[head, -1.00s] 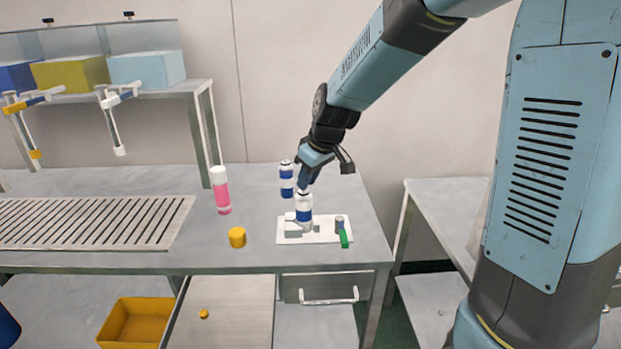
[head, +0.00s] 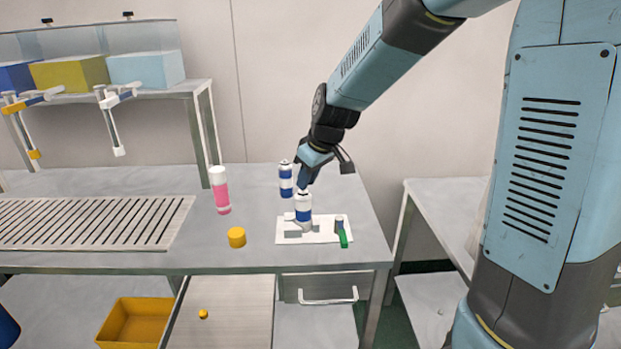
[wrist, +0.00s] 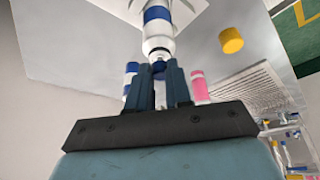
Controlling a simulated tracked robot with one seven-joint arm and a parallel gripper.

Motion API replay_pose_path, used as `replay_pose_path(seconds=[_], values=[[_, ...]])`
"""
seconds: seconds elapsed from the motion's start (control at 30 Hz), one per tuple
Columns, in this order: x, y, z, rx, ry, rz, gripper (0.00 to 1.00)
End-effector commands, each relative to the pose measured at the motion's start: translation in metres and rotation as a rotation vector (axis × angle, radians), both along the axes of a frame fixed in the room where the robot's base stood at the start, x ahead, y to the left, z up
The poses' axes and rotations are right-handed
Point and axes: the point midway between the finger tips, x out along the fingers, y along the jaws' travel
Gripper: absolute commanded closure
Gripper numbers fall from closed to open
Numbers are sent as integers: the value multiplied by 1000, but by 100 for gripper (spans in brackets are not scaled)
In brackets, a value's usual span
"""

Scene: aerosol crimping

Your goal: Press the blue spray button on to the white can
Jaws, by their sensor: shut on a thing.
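The white can (head: 303,211) with a blue band stands upright in a white fixture plate (head: 287,238) near the bench's front right. In the wrist view the can (wrist: 158,30) has its domed white top towards my gripper. My gripper (head: 304,187) points down just above the can in the head view. The fingers hide most of the button.
A yellow cap (head: 237,237) and a green-handled item (head: 343,236) flank the fixture. A slotted grate (head: 95,222) lies left.

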Motion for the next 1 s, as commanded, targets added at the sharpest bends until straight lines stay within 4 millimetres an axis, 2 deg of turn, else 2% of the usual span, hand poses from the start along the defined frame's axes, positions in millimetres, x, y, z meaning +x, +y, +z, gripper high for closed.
replay_pose_path(seconds=[0.07,0.1,0.37,0.57,0.87,1.0], values=[[0,0,0,0,0,0,100],[0,0,0,0,0,0,78],[0,0,0,0,0,0,53],[0,0,0,0,0,0,50],[0,0,0,0,0,0,22],[0,0,0,0,0,0,21]])
